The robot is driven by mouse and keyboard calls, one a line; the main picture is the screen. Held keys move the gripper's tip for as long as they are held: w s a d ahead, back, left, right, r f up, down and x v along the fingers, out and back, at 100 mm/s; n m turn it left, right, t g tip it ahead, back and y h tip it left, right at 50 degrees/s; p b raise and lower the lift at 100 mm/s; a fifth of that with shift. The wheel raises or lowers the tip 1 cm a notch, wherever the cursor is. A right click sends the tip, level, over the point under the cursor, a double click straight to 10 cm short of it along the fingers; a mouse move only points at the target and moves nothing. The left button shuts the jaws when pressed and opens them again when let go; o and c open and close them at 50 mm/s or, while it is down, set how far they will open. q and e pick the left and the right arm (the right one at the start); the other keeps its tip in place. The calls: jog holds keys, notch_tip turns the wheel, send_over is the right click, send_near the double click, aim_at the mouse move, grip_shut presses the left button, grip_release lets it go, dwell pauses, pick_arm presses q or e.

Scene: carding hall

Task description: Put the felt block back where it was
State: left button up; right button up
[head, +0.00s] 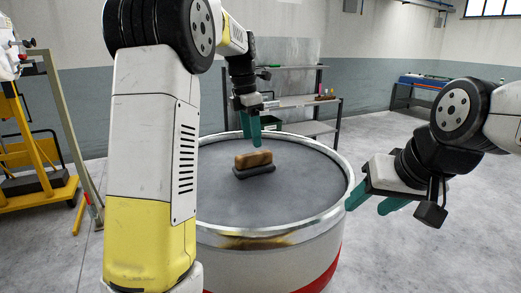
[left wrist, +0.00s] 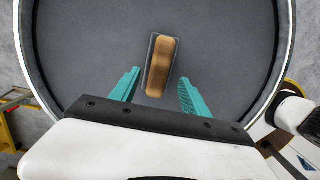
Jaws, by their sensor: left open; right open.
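The felt block (head: 254,165), a tan wooden-looking grip on a dark grey base, lies flat on the grey top of a big round drum (head: 315,191). My left gripper (head: 251,136) is open and empty above and just behind the block in the head view. In the left wrist view the block (left wrist: 160,64) shows lengthwise between and beyond the two teal fingertips, with gaps on both sides. My right gripper (head: 370,200) is open and empty beside the drum's right rim.
The drum has a raised pale metal rim; its top is otherwise bare. A metal shelf rack (head: 302,101) with small items stands behind it. A yellow frame (head: 38,160) stands at left, a blue-topped bench (head: 424,82) at back right. The floor at right is clear.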

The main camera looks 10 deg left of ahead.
aim_at(250, 154)
pick_arm(q)
jog(key=s+a+r+m+t+h, duration=0.1)
jog(key=s+a+r+m, duration=0.2)
jog(key=s+r+m, duration=0.5)
jog(key=s+f+m+t, duration=0.1)
jog(key=s+f+m, duration=0.2)
jog(key=s+m, duration=0.2)
jog(key=s+d+f+m+t, duration=0.1)
jog(key=s+f+m+t, duration=0.1)
jog(key=s+f+m, duration=0.2)
jog(key=s+f+m+t, duration=0.1)
jog(key=s+f+m, duration=0.2)
jog(key=s+m, duration=0.5)
jog(key=s, duration=0.2)
jog(key=shift+s+d+f, duration=0.15)
jog(key=shift+s+d, duration=0.15)
jog(key=shift+s, duration=0.05)
jog(key=shift+c, duration=0.4)
